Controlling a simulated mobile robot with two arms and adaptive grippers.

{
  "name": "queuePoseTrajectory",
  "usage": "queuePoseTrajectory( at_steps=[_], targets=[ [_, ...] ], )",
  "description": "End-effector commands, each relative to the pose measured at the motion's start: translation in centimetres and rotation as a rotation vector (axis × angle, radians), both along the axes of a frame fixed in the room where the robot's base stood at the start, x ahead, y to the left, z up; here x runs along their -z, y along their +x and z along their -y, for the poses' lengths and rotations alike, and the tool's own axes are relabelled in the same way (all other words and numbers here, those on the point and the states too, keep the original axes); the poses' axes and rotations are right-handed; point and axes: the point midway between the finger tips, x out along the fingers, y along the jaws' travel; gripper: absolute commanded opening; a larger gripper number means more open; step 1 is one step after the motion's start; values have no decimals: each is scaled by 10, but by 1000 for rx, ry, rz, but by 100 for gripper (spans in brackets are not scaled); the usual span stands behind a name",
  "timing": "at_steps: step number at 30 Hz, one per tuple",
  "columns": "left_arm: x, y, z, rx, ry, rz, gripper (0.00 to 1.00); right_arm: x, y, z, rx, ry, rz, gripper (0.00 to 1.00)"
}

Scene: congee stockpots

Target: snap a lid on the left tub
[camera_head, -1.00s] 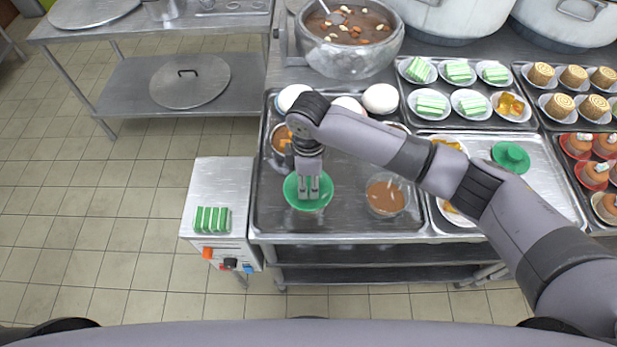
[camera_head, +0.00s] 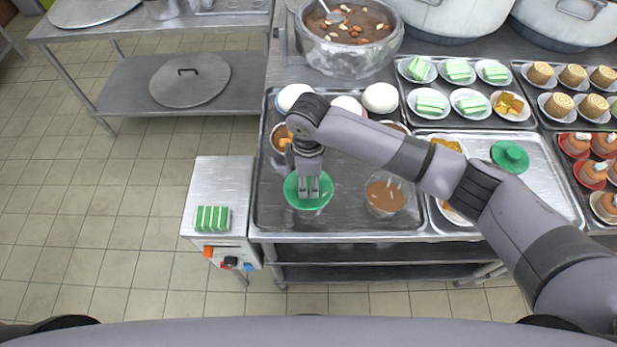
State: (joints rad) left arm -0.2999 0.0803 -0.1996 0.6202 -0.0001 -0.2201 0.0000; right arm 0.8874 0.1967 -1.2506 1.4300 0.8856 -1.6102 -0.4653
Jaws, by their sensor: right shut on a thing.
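A green lid (camera_head: 307,203) lies at the front left of the metal tray. My right gripper (camera_head: 308,192) is shut on the middle of this lid from above. The left tub cannot be made out; the lid and gripper cover that spot. A clear tub (camera_head: 385,196) of brown congee stands open to the right of the lid, apart from it. Another green lid (camera_head: 510,156) lies on the tray farther right. My left gripper is not in view.
The tray (camera_head: 335,222) also holds white buns (camera_head: 380,98) and bowls at its back. A steel box (camera_head: 212,180) with green-striped pieces and knobs stands to the left. A large pot (camera_head: 350,60) of congee stands behind. My right forearm crosses above the trays.

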Motion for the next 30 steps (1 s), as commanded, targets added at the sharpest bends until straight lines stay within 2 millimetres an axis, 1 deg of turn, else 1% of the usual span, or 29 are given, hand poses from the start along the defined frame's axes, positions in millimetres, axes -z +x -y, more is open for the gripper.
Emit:
queuePoseTrajectory(
  at_steps=[8, 19, 30],
  targets=[
    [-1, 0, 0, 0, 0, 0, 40, 0, 0, 0, 0, 0, 0, 23],
    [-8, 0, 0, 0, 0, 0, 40, 0, -1, 0, 0, 1, -1, 23],
    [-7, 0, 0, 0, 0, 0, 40, 1, 0, 0, -1, 1, -1, 23]
  ],
)
